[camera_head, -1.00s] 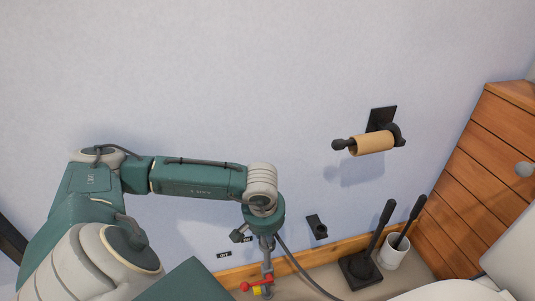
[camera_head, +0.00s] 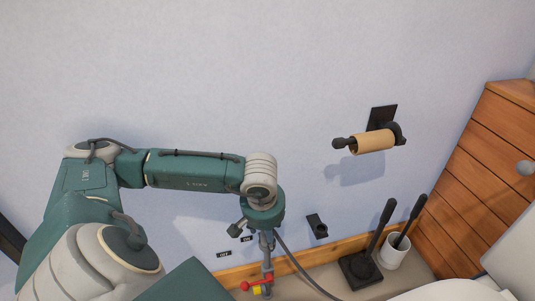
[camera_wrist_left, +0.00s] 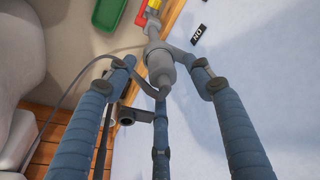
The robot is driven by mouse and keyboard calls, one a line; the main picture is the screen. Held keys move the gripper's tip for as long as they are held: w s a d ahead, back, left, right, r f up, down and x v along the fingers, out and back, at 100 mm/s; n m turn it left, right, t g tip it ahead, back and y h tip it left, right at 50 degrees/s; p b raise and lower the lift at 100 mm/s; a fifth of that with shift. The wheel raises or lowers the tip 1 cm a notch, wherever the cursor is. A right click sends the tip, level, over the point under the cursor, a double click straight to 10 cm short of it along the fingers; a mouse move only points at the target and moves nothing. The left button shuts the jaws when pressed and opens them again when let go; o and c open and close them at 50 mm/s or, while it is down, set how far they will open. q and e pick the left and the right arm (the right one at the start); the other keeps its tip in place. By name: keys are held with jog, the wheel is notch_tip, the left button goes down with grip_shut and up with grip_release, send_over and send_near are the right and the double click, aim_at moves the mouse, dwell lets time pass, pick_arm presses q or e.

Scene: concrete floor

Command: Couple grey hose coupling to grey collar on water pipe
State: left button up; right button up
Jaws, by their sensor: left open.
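The grey hose coupling (camera_wrist_left: 161,75) is in line with the grey collar (camera_wrist_left: 154,45) on the water pipe in the left wrist view. They appear to meet, but I cannot tell whether they are locked. A thin grey hose (camera_wrist_left: 88,72) bends away from the coupling's near end; in the head view the hose (camera_head: 300,268) runs down to the right. My left gripper (camera_wrist_left: 168,68) is open, its blue fingers spread around the coupling with gaps at the sides. In the head view the left gripper (camera_head: 250,233) is above the pipe (camera_head: 267,262), its fingers mostly hidden.
A red valve handle (camera_head: 246,286) sits on the pipe, near ON and OFF wall labels (camera_head: 224,254). A black wall bracket (camera_head: 317,227) is to the right. A green object (camera_wrist_left: 108,13) lies beyond.

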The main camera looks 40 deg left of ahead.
pick_arm(q)
jog(key=v, duration=0.9)
dwell(0.7)
